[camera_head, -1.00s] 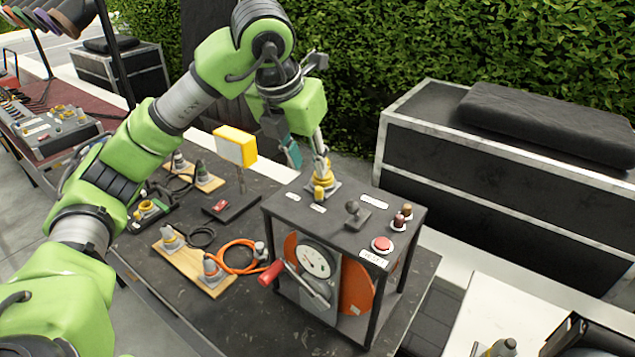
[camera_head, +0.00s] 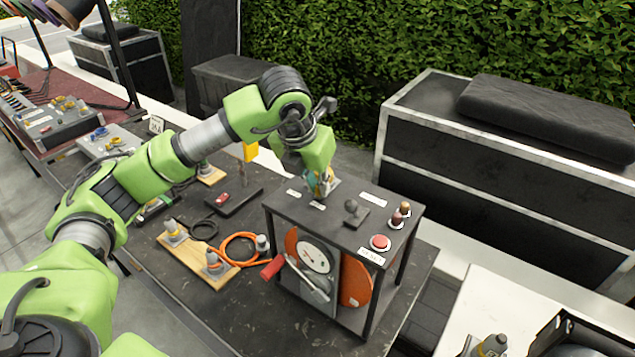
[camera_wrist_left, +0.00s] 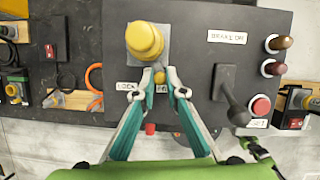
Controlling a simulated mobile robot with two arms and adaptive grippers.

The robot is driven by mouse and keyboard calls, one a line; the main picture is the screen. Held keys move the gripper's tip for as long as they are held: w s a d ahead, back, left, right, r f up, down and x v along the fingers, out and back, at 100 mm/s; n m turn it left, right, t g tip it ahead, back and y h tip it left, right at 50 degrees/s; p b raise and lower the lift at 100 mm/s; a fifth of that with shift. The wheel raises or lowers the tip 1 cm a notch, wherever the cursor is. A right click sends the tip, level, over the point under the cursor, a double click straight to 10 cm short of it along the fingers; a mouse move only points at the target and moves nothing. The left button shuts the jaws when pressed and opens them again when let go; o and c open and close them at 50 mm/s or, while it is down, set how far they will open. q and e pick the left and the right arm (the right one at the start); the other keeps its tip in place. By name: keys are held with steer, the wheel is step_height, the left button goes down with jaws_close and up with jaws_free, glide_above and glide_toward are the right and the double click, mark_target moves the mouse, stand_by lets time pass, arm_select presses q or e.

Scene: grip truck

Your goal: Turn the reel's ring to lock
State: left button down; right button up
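The reel (camera_head: 350,215) is a dark box frame on the table, with an orange drum, a white gauge and a red-handled crank. On its top, near the back left corner, stands a yellow ring connector, seen from above in the left wrist view (camera_wrist_left: 144,40). A small yellow tab (camera_wrist_left: 160,76) sticks out from it towards a label strip that reads "LOCK" at its left end. My left gripper (camera_wrist_left: 160,73) points down at the connector, its teal fingertips close together on either side of the tab. I cannot tell whether they press on it. My right gripper is out of view.
A black lever (camera_wrist_left: 230,95), a red button (camera_head: 381,243) and two brown knobs (camera_head: 402,214) stand on the reel's top. A wooden board (camera_head: 195,260) with connectors and an orange cable (camera_head: 240,238) lie to the left. Black cases (camera_head: 500,170) stand behind right.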

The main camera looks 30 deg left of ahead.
arm_select(q)
steer(key=shift+a+f+m+h+b, duration=0.15)
steer(key=shift+a+m+h+b, duration=0.2)
steer(key=shift+m+b, duration=0.6)
steer(key=shift+a+m+h+b, duration=0.25)
steer(key=shift+a+m+b, duration=0.25)
steer(key=shift+b, duration=0.5)
steer(key=shift+a+m+h+b, duration=0.3)
steer(key=shift+a+m+b, duration=0.15)
steer(key=shift+m, duration=0.4)
steer(key=shift+w+a+r+m+g+h, duration=0.1)
steer(key=shift+a+m+g+h, duration=0.15)
steer(key=shift+m, duration=0.35)
steer(key=shift+w+a+r+m+g+h, duration=0.15)
steer(key=shift+a+m+h, duration=0.1)
steer(key=shift+m, duration=0.35)
steer(key=shift+w+a+m+g+h, duration=0.1)
steer(key=shift+a+m+g+h, duration=0.15)
steer(key=shift+m, duration=0.45)
steer(key=shift+w+a+m+g+h, duration=0.15)
steer(key=shift+a+m, duration=0.2)
steer(key=shift+m, duration=0.35)
steer(key=c, duration=2)
jaws_free()
steer(key=shift+c, duration=0.2)
